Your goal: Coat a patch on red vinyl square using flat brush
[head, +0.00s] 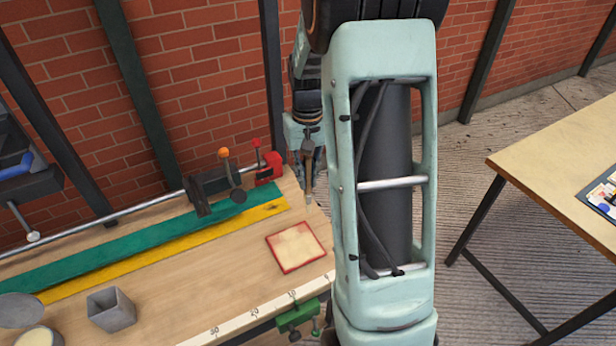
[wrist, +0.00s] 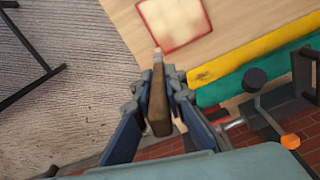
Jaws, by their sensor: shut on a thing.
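The red vinyl square (head: 296,247) lies flat on the workbench, and in the wrist view (wrist: 173,22) it shows at the top. Its middle is covered in a pale cream colour, with a red border left around it. My gripper (head: 307,160) is shut on the flat brush (wrist: 157,100), holding it by its brown wooden handle. The brush tip (head: 308,197) points down, above the bench and behind the square in the head view, apart from it. My arm hides part of the bench's right end.
Green and yellow strips (head: 150,240) lie along the bench. A black clamp (head: 210,190) and a red clamp (head: 268,168) stand at the back edge. A grey square cup (head: 111,309) and a round tin (head: 38,340) stand front left. A second table (head: 560,160) is at right.

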